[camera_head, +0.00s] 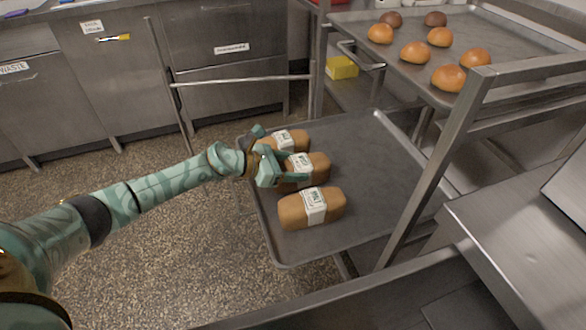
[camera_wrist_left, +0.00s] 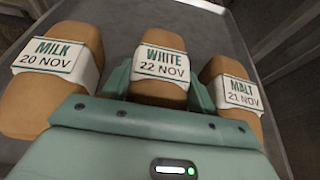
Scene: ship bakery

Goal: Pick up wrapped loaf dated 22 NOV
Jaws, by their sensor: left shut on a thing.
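The brown wrapped loaf labelled WHITE 22 NOV (camera_wrist_left: 160,62) is in the middle of the left wrist view, between two other loaves. In the head view it is the middle loaf (camera_head: 320,166) of a row on the lower tray (camera_head: 375,165). My left gripper (camera_head: 292,167) reaches in from the left and is shut on this loaf, one finger on each side. Its fingers also show in the left wrist view (camera_wrist_left: 160,92). The gripper covers part of the loaf. I cannot tell whether the loaf touches the tray. My right gripper is not in view.
A MILK 20 NOV loaf (camera_wrist_left: 55,70) and a MALT 21 NOV loaf (camera_wrist_left: 232,95) flank the held loaf closely. An upper tray (camera_head: 400,55) with several buns and a metal rack post (camera_head: 432,165) stand to the right. The lower tray's right part is clear.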

